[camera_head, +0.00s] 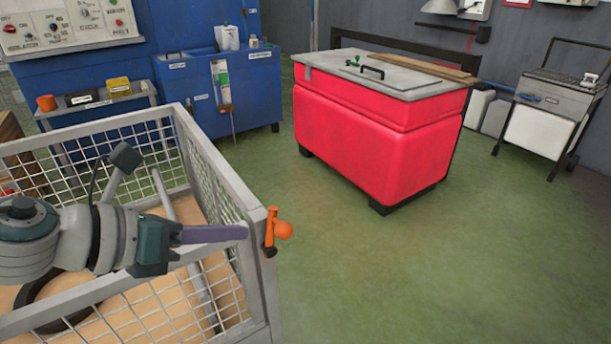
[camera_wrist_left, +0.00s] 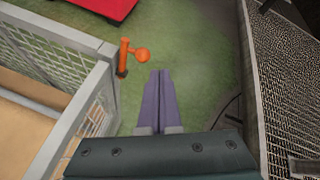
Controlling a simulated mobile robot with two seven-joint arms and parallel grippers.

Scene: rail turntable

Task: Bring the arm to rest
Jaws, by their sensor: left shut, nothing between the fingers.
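My left arm comes in from the left in the head view, above a mesh-sided cage (camera_head: 208,170). My left gripper (camera_head: 240,233) has long purple fingers that are shut with nothing between them. Its tips lie just left of an orange handle with a round knob (camera_head: 270,232) at the cage's corner post, as seen in the head view. In the left wrist view the closed fingers (camera_wrist_left: 160,74) point over green floor, right of the orange handle (camera_wrist_left: 126,56), with a gap between. My right gripper is not in view.
A red chest (camera_head: 375,142) with a grey lid stands on the green floor ahead. A blue cabinet (camera_head: 250,95) and a small shelf (camera_head: 98,102) stand behind the cage. A grey cart (camera_head: 550,98) is far right. A mesh panel (camera_wrist_left: 285,70) borders the wrist view's right. Middle floor is clear.

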